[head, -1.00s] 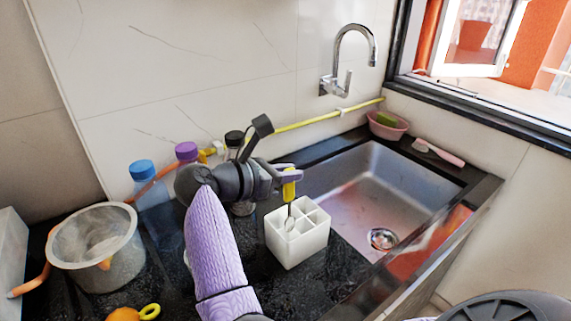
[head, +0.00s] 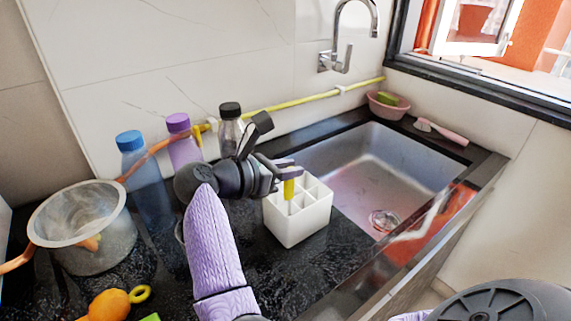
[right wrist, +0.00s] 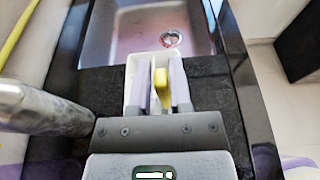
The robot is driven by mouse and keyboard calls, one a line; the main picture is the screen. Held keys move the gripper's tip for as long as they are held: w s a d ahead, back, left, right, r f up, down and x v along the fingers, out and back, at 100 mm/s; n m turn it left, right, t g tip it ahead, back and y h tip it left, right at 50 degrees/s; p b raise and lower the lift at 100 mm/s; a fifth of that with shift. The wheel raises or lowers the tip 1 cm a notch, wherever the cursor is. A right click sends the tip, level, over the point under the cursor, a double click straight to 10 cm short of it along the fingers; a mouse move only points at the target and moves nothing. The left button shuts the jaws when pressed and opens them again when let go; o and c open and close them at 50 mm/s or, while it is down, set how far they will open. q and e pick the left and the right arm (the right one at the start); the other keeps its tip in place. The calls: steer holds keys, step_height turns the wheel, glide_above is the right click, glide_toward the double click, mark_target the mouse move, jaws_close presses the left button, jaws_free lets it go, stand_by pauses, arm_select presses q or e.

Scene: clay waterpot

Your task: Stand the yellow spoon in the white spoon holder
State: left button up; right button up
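The yellow spoon (head: 289,189) is upright, with its handle pointing up and its lower end down inside a compartment of the white spoon holder (head: 300,228). The spoon's bowl is hidden by the holder's walls. My right gripper (head: 287,174) is just above the holder, shut on the yellow handle. In the right wrist view the yellow handle (right wrist: 162,88) shows between the two purple fingers, with the white holder (right wrist: 134,92) around and below. I cannot tell whether the spoon touches the compartment floor. My left gripper is not in view.
The sink (head: 385,170) lies right of the holder. A blue-capped bottle (head: 148,190), a purple-capped bottle (head: 182,145) and a black-capped bottle (head: 230,128) stand behind my arm.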

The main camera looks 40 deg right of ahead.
steer(key=o, duration=0.4)
steer(key=v, duration=1)
steer(key=shift+w+d, duration=0.1)
steer(key=shift+w, duration=0.05)
